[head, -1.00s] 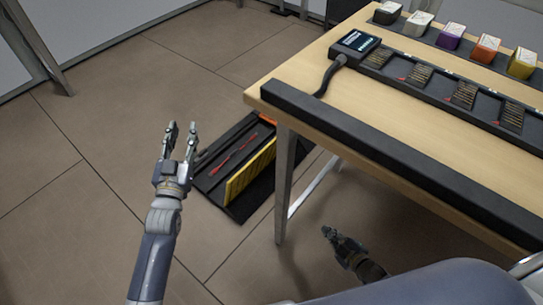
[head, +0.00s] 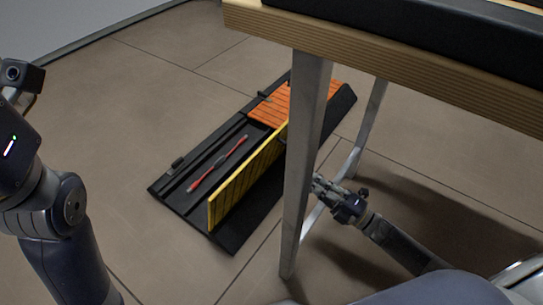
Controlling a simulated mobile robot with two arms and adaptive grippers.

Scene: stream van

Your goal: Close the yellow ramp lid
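The yellow ramp lid (head: 245,178) stands raised on its edge, running lengthwise along the black ramp case (head: 228,236) on the floor. The open channel left of it holds a thin red and grey item (head: 218,164). An orange lid (head: 272,110) lies flat at the far end. My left arm stands at the left edge, away from the ramp; its fingers are not visible. My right gripper (head: 318,188) is low, just right of the near table leg and right of the yellow lid, apart from the lid. Its finger opening is unclear.
The wooden table (head: 420,75) overhangs the ramp's right side. Its near metal leg (head: 300,190) hides part of the ramp, and a second leg (head: 365,130) stands behind. Tiled floor is clear left of and in front of the ramp.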

